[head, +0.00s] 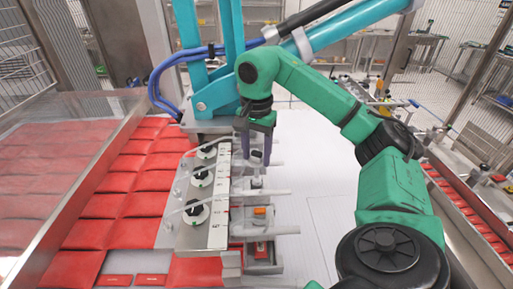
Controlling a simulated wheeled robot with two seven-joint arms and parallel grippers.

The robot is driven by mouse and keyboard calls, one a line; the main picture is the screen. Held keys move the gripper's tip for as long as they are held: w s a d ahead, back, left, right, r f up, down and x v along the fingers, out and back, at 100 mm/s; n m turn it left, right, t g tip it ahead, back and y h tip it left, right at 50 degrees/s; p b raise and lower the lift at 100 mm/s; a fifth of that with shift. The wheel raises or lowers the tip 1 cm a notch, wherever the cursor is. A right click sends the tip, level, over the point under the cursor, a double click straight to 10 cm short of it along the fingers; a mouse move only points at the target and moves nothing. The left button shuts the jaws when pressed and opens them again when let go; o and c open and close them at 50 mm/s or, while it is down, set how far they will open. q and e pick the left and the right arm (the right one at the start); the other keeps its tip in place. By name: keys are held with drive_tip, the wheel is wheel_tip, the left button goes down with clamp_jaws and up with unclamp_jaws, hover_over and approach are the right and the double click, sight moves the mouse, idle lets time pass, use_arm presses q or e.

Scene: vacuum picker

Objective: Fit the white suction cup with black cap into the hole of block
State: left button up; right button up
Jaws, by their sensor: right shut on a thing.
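Three white suction cups with black caps sit in a row on the pale metal block (178,232): a far one (207,152), a middle one (201,178) and a near one (196,210). My right gripper (256,160) points down just right of the block's far end, beside its marked strip. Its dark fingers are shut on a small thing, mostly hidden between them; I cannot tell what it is. A hole in the block cannot be made out. My left gripper is not in view.
Clear tubes and small fittings, one with an orange top (260,211), line the block's right side. Turquoise machine arms with blue hoses (165,75) stand behind. Red packs (110,205) cover the left conveyor. A white surface (310,180) right of the block is clear.

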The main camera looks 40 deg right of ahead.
sight(257, 175)
drive_tip(key=shift+f, duration=0.4)
drive_tip(key=shift+w+d+f+b, duration=0.15)
drive_tip(key=shift+f+b, duration=0.25)
drive_tip(key=shift+b, duration=0.1)
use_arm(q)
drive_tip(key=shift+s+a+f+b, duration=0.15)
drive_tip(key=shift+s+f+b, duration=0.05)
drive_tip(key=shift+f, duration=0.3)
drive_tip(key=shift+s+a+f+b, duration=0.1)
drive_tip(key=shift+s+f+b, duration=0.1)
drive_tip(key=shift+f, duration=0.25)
use_arm(e)
drive_tip(key=shift+f, duration=0.45)
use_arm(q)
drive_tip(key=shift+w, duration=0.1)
use_arm(e)
drive_tip(key=shift+f, duration=0.1)
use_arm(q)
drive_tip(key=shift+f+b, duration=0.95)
use_arm(e)
drive_tip(key=shift+f, duration=1.45)
drive_tip(key=shift+f, duration=0.1)
drive_tip(key=shift+f+b, duration=1)
drive_tip(key=shift+f, duration=0.25)
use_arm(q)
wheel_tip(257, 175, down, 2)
